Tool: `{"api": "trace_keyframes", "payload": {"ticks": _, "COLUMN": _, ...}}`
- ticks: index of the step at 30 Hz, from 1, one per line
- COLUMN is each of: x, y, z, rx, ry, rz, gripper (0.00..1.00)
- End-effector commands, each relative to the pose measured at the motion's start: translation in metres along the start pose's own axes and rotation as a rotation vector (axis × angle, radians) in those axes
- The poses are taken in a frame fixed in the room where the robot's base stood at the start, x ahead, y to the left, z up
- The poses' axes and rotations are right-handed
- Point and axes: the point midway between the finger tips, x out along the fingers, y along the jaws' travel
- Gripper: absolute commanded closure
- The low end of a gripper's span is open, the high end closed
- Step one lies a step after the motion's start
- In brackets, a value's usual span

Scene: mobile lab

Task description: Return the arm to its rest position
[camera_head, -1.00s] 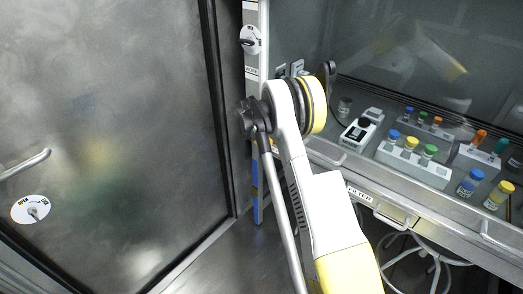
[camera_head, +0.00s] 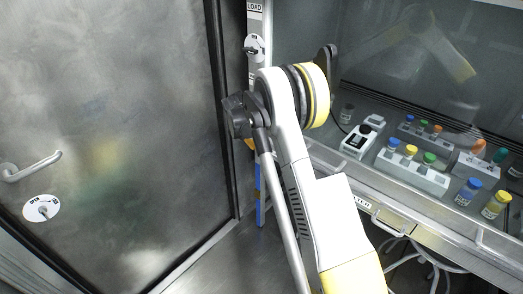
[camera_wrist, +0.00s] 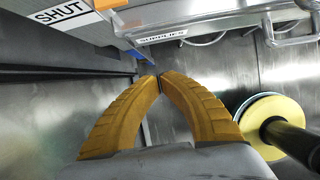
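My gripper (camera_wrist: 160,83) shows in the wrist view as two yellow ribbed fingers. Their tips meet, and I see nothing held between them. In the head view my white arm rises from the bottom, with its yellow-ringed joint in front of the cabinet glass. The gripper itself cannot be made out there; the arm's far part is hidden behind that joint.
A metal door (camera_head: 110,120) with a handle (camera_head: 32,166) fills the left. At right, a glass-fronted cabinet holds a vial rack (camera_head: 412,173), a small black-and-white device (camera_head: 357,138) and loose vials. Below hang pale cables (camera_head: 425,262). The wrist view shows a supplies label (camera_wrist: 162,37).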

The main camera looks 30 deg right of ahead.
Motion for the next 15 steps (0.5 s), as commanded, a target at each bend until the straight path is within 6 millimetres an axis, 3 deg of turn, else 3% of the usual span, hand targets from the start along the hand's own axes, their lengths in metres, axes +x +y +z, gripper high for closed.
{"api": "trace_keyframes", "payload": {"ticks": 3, "x": -0.018, "y": 0.0, "z": 0.001, "rx": -0.001, "ry": 0.0, "rz": 0.0, "gripper": 1.0}}
{"api": "trace_keyframes", "payload": {"ticks": 12, "x": -0.028, "y": -0.001, "z": 0.0, "rx": 0.006, "ry": 0.0, "rz": 0.001, "gripper": 1.0}}
{"api": "trace_keyframes", "payload": {"ticks": 15, "x": -0.044, "y": -0.003, "z": -0.001, "rx": 0.052, "ry": 0.003, "rz": 0.017, "gripper": 1.0}}
